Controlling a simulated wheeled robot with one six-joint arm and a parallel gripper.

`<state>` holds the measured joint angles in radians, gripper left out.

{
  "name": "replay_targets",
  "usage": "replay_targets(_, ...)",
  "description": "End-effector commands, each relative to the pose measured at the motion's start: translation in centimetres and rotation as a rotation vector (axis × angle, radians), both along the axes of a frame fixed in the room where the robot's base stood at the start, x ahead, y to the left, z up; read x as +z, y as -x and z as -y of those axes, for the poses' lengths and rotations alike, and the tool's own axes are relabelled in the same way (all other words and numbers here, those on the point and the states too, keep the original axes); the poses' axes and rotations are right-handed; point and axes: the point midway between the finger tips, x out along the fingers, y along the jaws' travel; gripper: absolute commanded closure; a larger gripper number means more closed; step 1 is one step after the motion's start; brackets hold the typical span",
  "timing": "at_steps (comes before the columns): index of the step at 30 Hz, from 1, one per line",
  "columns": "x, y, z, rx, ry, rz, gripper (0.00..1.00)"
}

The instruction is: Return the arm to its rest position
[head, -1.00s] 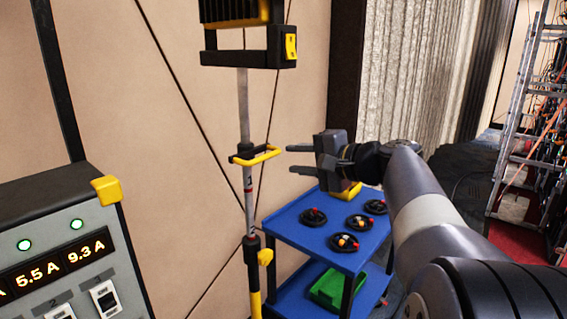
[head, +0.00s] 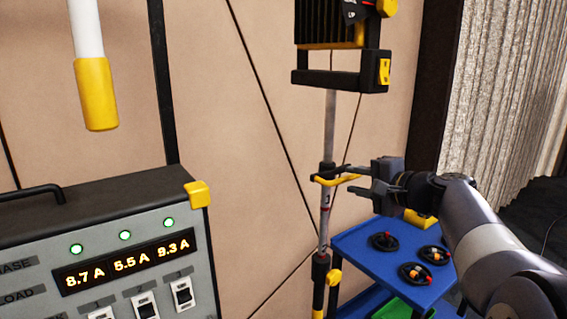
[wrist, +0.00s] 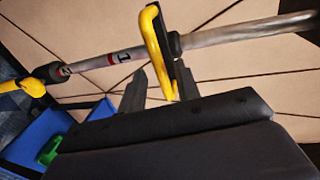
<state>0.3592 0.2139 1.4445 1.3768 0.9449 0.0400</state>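My gripper (head: 347,180) is at the right of centre in the head view, its two dark fingers pointing left and spread apart. It is open, with nothing seen held. Its fingertips overlap the yellow handle (head: 340,179) on the light stand's pole (head: 325,210). In the wrist view the fingers (wrist: 149,88) show apart, with the yellow handle (wrist: 154,40) at their tips. I cannot tell whether they touch. My arm reaches in from the lower right, bent, not folded.
A blue cart (head: 360,245) with black-rimmed discs (head: 383,241) stands below my gripper. The work lamp (head: 340,70) is above. A power panel (head: 120,250) with lit readouts fills the lower left. A white pole with a yellow end (head: 96,95) hangs at the upper left.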

Motion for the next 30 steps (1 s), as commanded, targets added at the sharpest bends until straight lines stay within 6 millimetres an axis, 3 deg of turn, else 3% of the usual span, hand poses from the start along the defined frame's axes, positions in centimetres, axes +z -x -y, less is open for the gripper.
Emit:
replay_targets(7,-0.7,-2.9,-2.0,0.001,0.0,-0.001,0.69)
replay_targets(11,-1.8,-2.8,-1.8,-0.001,0.001,-0.001,0.69)
replay_targets(25,-2.3,-2.7,-1.9,0.002,0.0,-0.002,0.69)
replay_targets(30,-3.7,-2.6,-2.4,0.015,-0.005,-0.011,0.69)
